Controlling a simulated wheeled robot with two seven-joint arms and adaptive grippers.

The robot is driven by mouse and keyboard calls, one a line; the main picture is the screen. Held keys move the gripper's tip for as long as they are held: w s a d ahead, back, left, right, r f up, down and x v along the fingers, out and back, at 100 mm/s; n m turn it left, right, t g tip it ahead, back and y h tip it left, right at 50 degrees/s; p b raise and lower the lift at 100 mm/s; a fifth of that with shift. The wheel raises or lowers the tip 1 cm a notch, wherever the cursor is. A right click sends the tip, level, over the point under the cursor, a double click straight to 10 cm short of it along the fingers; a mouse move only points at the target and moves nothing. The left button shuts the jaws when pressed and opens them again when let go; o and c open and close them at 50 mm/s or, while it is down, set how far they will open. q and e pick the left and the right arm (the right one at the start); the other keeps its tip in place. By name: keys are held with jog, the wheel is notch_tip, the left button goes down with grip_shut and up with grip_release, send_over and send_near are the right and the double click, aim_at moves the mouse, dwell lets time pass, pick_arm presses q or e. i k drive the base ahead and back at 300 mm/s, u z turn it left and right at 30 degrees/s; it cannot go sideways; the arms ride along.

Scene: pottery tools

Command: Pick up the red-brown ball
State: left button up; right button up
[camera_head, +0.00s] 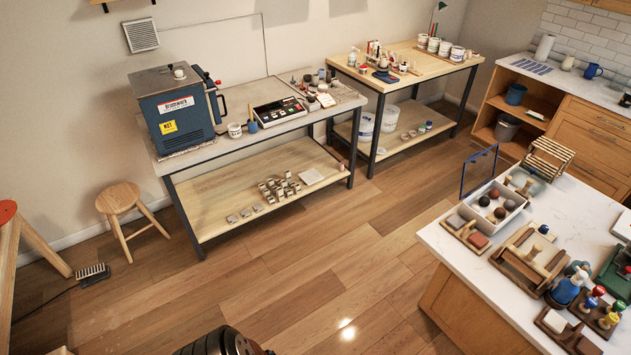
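The red-brown ball (500,213) appears to lie in a white tray (467,211) on the white counter at the right. It is small in this view. A dark ball (484,201) and a pale ball (509,205) lie close beside it, and another brownish ball (494,193) is behind them.
The white counter (450,243) also holds wooden trays, blocks, a blue bottle (565,291) and coloured-top tools. A blue frame (478,172) stands by its far edge. Workbenches with a kiln (180,108) line the wall. A stool (119,198) stands left. The middle floor is clear.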

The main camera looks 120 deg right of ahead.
aim_at(493, 195)
jog(key=z, duration=1.6)
jog(key=i, duration=0.2)
jog(key=z, duration=3.3)
jog(key=i, duration=0.1)
jog(key=z, duration=0.55)
jog(key=i, duration=1.65)
jog(key=z, duration=1.35)
jog(key=k, duration=0.95)
